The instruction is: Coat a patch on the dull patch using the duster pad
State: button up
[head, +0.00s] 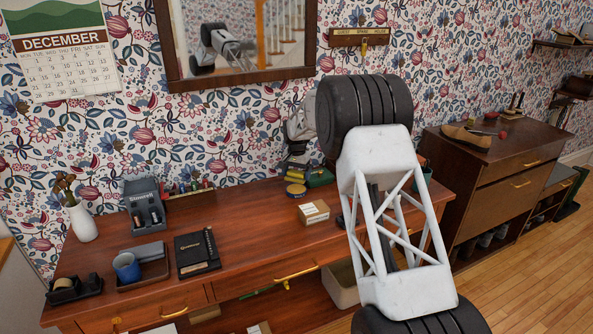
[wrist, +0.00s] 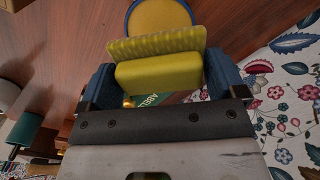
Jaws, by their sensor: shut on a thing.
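My gripper (wrist: 158,78) is shut on a yellow duster pad (wrist: 160,72), with a blue finger on each side of it. The pad has a ribbed, wider plate on its far side. In the head view, a round yellow tin (head: 296,190) sits on the brown desk (head: 245,240) below my gripper (head: 297,163). My own arm covers part of the desk there. I cannot make out the dull patch in either view.
A green box (head: 320,177) stands close beside the tin. A small cardboard box (head: 313,212) is in front. The patterned wall and mirror (head: 240,40) are behind.

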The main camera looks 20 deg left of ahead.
aim_at(297, 188)
jog(key=shift+f, duration=1.85)
jog(key=shift+f, duration=0.55)
dwell(0.7)
jog(key=shift+r, duration=3.55)
